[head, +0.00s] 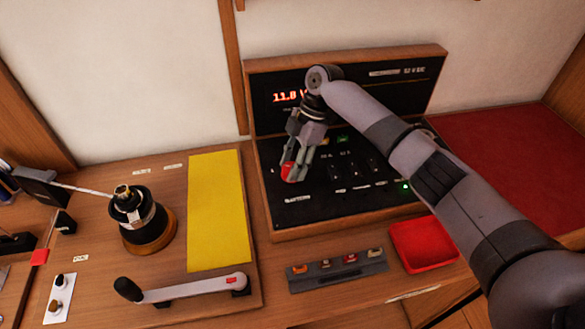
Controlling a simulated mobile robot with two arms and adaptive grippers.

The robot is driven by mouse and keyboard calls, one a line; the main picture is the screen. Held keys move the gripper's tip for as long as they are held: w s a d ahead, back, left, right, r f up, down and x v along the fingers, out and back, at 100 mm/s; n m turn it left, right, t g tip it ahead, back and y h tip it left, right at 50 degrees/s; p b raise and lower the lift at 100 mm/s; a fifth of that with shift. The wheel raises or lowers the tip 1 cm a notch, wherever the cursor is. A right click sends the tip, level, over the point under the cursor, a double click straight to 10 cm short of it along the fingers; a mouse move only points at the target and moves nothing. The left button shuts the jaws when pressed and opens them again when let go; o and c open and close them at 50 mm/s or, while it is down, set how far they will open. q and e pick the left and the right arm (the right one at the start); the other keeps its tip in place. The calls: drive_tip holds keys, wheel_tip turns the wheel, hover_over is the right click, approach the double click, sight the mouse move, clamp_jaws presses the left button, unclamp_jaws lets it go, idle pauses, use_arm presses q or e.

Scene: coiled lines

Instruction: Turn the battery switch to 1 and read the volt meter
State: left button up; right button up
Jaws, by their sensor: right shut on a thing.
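The black switch panel (325,205) stands in a wooden frame at the middle of the head view. A red knob (290,171), apparently the battery switch, sits at its left side. My right gripper (296,168) reaches down from above and is shut on this red knob. The fingers cover part of the knob, so I cannot read its position. The volt meter (287,97) on the upright black panel shows red digits that look like 11.8; my arm hides what follows. My left gripper is not in view.
A black winch (136,215) and a yellow mat (215,215) are on the left. A grey crank handle (190,289) lies in front. A labelled strip (338,271) and a red tray (424,245) lie before the panel. A green light (405,186) glows on the panel.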

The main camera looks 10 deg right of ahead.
drive_tip(key=shift+n+g+b, duration=0.4)
drive_tip(key=shift+n+b, duration=0.15)
drive_tip(key=shift+n, duration=0.45)
drive_tip(key=o, duration=1.1)
drive_tip(key=shift+o, duration=0.2)
drive_tip(key=v, duration=1.2)
drive_tip(key=shift+a, duration=0.3)
